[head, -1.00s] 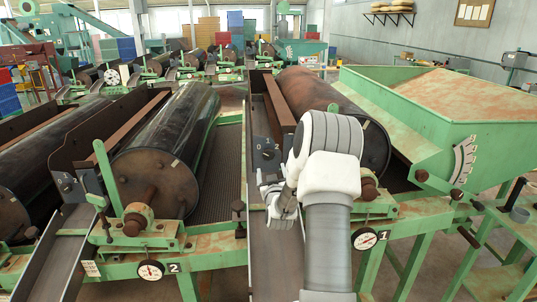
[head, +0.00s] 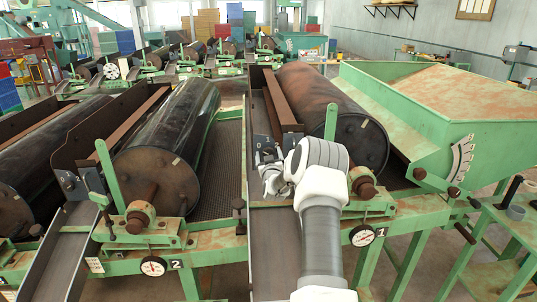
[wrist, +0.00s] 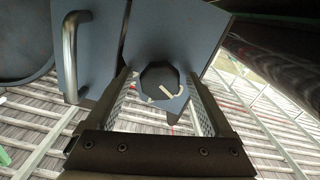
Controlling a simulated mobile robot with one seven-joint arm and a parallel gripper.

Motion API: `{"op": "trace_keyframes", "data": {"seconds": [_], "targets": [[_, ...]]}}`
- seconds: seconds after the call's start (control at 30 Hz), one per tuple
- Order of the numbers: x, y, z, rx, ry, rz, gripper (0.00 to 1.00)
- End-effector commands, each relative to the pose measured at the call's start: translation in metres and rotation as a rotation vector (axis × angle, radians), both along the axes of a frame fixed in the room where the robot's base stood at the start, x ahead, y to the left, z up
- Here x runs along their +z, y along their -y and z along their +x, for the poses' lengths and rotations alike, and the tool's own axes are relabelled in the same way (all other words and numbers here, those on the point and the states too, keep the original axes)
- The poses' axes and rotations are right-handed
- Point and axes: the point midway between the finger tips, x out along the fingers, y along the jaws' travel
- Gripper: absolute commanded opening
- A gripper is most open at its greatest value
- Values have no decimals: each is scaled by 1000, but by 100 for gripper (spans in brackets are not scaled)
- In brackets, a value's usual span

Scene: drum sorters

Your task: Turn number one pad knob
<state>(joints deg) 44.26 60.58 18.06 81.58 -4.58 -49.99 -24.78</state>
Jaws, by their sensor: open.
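The number one pad (head: 264,143) is a dark blue-grey plate at the top of the chute beside the number 1 drum, partly hidden by my gripper in the head view. In the wrist view the pad (wrist: 172,40) fills the upper middle. Its knob (wrist: 157,76) is dark and faceted, with a pale pointer mark at its lower right. My gripper (wrist: 160,88) is open, with one finger on each side of the knob and a visible gap on the left. The right finger is closer; contact cannot be told. In the head view my gripper (head: 272,178) is at the pad.
A metal handle (wrist: 70,55) stands left of the knob in the wrist view. The number 1 drum (head: 325,110) and the green hopper (head: 430,125) are to the right. A second pad (head: 70,184) and the number 2 drum (head: 160,155) are to the left. The number 1 dial (head: 362,236) is below.

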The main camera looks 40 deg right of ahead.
Motion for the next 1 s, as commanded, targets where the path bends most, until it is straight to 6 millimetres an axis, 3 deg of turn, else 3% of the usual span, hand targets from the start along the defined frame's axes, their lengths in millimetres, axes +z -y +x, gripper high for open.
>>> {"op": "trace_keyframes", "data": {"seconds": [0.27,0.73,1.0], "targets": [[0,0,1,0,0,0,84],[0,0,0,0,0,0,0],[-2,0,0,0,14,21,0]]}}
